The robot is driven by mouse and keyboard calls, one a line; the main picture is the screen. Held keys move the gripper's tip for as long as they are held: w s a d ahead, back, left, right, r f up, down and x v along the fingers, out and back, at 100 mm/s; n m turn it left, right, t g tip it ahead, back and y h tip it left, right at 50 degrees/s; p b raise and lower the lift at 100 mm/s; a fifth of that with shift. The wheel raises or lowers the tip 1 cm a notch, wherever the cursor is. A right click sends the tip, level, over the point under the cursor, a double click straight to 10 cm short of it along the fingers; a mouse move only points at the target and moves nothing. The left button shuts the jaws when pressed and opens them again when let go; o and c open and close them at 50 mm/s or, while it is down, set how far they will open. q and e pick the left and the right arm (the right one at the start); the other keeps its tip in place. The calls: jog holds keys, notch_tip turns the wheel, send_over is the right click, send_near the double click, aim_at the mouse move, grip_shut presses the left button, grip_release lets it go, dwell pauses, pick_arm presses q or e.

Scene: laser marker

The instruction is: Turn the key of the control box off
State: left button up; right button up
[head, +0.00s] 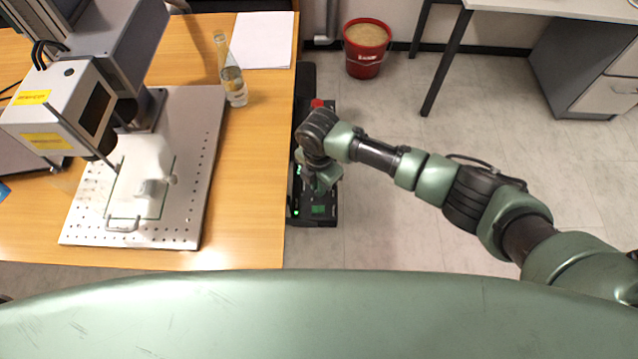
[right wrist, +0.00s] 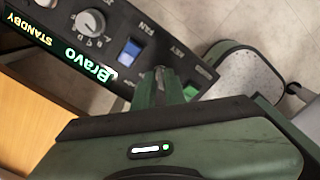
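The control box (head: 325,205) is a black unit at the right edge of the wooden table, with a red part on its top and green lights. In the right wrist view its dark panel (right wrist: 110,25) shows a lit "Bravo" and "STANDBY" strip, a round knob, a blue switch under "FAN" and a "KEY" label. My right gripper (head: 321,184) is over the box's near part. In the right wrist view its fingertips (right wrist: 162,78) are close together beside the "KEY" label. The key is hidden or not distinguishable, so I cannot tell whether they hold it. My left gripper is not in view.
A laser marker (head: 75,110) stands over a perforated metal plate (head: 205,150) on the table. A red bucket (head: 366,60) stands on the floor. Open floor lies right of the box.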

jog(key=shift+o, duration=0.9)
notch_tip(320, 180, up, 8)
jog(key=shift+f, duration=0.1)
